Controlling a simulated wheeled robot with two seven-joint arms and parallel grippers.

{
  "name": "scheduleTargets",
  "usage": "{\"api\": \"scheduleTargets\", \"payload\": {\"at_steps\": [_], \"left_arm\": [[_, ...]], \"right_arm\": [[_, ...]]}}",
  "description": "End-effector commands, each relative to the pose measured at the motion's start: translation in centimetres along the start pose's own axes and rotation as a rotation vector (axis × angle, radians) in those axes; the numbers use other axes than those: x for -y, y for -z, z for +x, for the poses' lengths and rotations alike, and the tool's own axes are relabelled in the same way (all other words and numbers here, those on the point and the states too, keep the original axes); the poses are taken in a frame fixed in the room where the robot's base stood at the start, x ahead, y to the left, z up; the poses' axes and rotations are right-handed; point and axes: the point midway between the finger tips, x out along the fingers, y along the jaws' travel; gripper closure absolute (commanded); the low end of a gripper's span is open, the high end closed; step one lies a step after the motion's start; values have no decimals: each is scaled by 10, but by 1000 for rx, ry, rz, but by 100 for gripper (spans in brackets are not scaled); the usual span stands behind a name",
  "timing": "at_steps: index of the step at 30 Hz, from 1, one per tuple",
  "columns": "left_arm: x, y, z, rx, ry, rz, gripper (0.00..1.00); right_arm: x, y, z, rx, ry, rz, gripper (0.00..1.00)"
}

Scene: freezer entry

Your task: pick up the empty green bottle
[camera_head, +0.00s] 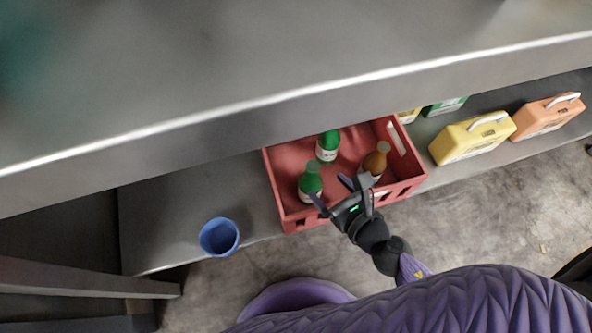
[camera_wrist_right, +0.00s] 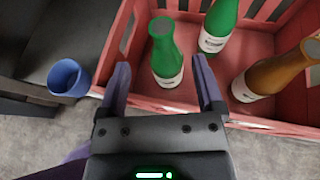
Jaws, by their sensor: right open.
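A red crate (camera_head: 284,192) on the low shelf holds two green bottles and a brown one, all standing. The nearer green bottle (camera_head: 310,181) is at the crate's front left. The farther green bottle (camera_head: 328,147) stands behind it. My right gripper (camera_head: 333,192) is open over the crate's front edge, beside the nearer green bottle. In the right wrist view, the nearer green bottle (camera_wrist_right: 166,58) lies ahead between the open fingers (camera_wrist_right: 160,76), and the farther green bottle (camera_wrist_right: 216,28) is to its right. I cannot tell which bottle is empty. My left gripper is not in view.
The brown bottle (camera_head: 375,161) stands close to the right of my right gripper. A blue cup (camera_head: 219,237) stands on the shelf left of the crate. Yellow (camera_head: 470,138) and orange (camera_head: 546,117) cases stand to the right. A grey upper shelf (camera_head: 250,70) overhangs the crate's back.

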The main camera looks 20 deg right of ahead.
Motion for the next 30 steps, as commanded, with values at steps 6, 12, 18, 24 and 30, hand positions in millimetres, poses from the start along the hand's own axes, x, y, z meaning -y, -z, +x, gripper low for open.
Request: {"api": "scheduleTargets", "payload": {"at_steps": [6, 12, 18, 24, 30], "left_arm": [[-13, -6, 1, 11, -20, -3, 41], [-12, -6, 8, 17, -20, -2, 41], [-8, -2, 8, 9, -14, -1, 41], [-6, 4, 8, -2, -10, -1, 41], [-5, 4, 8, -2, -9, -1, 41]], "right_arm": [[1, 0, 37, 1, 1, 3, 15], [2, 2, 74, 0, 1, 8, 15], [2, 1, 79, -1, 1, 7, 15], [2, 1, 78, -1, 1, 7, 44], [2, 1, 78, -1, 1, 8, 87]]}}
